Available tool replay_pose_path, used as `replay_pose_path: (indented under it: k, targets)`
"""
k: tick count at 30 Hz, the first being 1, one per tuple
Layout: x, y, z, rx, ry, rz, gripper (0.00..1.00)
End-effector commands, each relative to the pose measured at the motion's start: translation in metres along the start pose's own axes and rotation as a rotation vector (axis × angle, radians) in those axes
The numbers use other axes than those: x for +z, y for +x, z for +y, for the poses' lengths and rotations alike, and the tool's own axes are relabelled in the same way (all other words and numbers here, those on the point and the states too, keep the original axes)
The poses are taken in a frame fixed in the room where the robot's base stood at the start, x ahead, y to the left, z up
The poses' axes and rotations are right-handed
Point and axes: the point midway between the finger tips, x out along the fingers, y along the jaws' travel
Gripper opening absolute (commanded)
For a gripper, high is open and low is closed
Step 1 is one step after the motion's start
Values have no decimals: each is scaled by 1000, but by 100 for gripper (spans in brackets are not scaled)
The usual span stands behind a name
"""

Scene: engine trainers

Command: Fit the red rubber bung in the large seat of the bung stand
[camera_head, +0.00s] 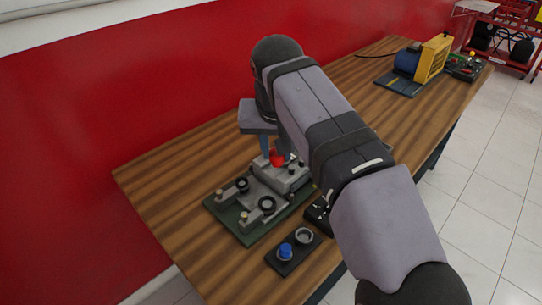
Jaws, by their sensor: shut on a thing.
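My gripper (274,153) points down over the engine trainer, shut on the red rubber bung (278,159). The bung shows between and beside the fingers, just at or above a grey block; I cannot tell whether it touches the block. The bung stand (279,267) is a small black plate at the table's front edge, nearer the camera and apart from the gripper. It has a grey, ring-shaped, empty-looking seat (304,236) and a blue bung (286,250) in the other place.
The engine trainer (240,230) is a green base with grey blocks, black rings and small posts, beside the stand. A dark item (317,214) is partly hidden by my arm. A blue and yellow machine (417,65) stands far back. The wooden table (170,185) is bare at left.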

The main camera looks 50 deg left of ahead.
Motion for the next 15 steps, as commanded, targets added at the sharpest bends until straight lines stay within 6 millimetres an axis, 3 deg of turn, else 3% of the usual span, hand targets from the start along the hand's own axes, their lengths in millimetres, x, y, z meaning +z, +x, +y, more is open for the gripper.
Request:
replay_pose_path:
  k: [6,15]
  targets:
    - [-3,-28,22,11,27,0,5]
    - [12,-35,42,20,49,0,5]
